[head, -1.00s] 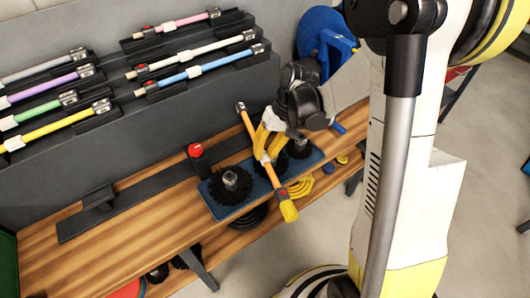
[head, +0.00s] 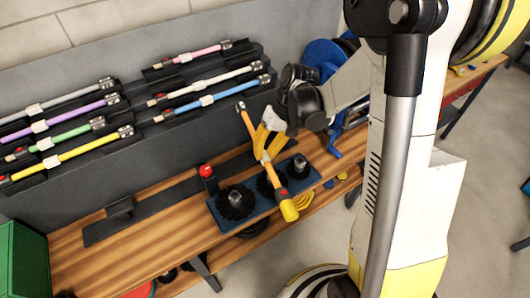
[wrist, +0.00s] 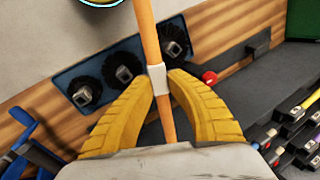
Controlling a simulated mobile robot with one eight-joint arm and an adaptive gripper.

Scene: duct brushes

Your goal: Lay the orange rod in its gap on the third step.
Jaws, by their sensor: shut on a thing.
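My gripper (head: 268,148) has yellow fingers and is shut on the orange rod (head: 248,124), around its white collar. The dark stepped rack (head: 150,190) stands to the left. A bare stretch of step (head: 196,69) shows between the pink rod (head: 190,55) and the white rod (head: 215,80).
Gray, purple, green and yellow rods (head: 75,152) lie on the rack's left half; a blue rod (head: 212,99) is lowest at right. Below my gripper, a blue tray (head: 262,208) holds round black brushes. A red knob (head: 206,171) stands on the wooden bench (head: 130,258).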

